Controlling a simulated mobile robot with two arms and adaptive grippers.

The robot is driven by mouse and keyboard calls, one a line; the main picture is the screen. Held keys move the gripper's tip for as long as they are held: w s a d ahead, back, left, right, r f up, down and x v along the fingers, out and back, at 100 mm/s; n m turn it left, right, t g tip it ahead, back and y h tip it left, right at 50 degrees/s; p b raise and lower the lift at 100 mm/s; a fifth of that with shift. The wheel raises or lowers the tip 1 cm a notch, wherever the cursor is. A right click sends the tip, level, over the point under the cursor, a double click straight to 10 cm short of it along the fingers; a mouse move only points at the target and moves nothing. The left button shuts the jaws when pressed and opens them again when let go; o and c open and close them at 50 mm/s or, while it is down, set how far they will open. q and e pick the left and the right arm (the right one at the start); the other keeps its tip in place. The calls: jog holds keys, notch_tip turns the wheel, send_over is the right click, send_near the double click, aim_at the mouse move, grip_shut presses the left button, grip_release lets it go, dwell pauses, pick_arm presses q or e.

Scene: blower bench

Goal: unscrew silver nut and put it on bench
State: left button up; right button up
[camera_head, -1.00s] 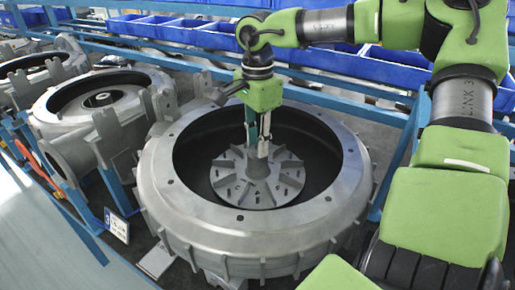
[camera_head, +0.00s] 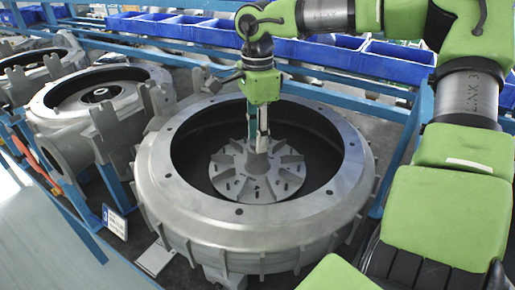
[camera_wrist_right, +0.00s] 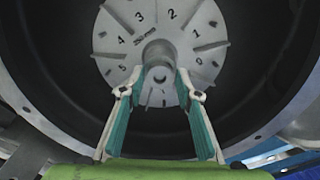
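My right gripper (camera_head: 257,148) points down at the centre of the grey bladed wheel (camera_head: 240,188) inside the large metal housing. In the right wrist view, the fingertips (camera_wrist_right: 162,78) stand on either side of the wheel's round central hub (camera_wrist_right: 157,53), with the wheel's face (camera_wrist_right: 132,50) behind them. No silver nut can be made out apart from the hub; the fingers and the hub end overlap there. The fingers stand apart, but I cannot tell whether they press on anything between them. My left gripper is not in view.
The housing's raised rim (camera_head: 167,185) surrounds the gripper. More castings (camera_head: 100,95) stand at the left. Blue bins (camera_head: 395,62) line the back behind a blue rail. A small label card (camera_head: 115,222) hangs in front on the left.

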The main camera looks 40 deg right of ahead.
jog(key=m+b, duration=0.1)
jog(key=m, duration=0.2)
jog(key=m+b, duration=0.1)
jog(key=m, duration=0.1)
jog(key=shift+f+m+b, duration=0.2)
jog(key=shift+m+b, duration=0.1)
jog(key=shift+m, duration=0.1)
jog(key=m+b, duration=0.1)
jog(key=m, duration=0.3)
jog(key=shift+a+r+b, duration=0.1)
jog(key=shift+a+b, duration=0.05)
jog(key=shift+b, duration=0.25)
jog(key=m+b, duration=0.1)
jog(key=m, duration=0.2)
jog(key=m+b, duration=0.2)
jog(key=m, duration=0.7)
jog(key=shift+r, duration=0.1)
jog(key=shift+c, duration=0.5)
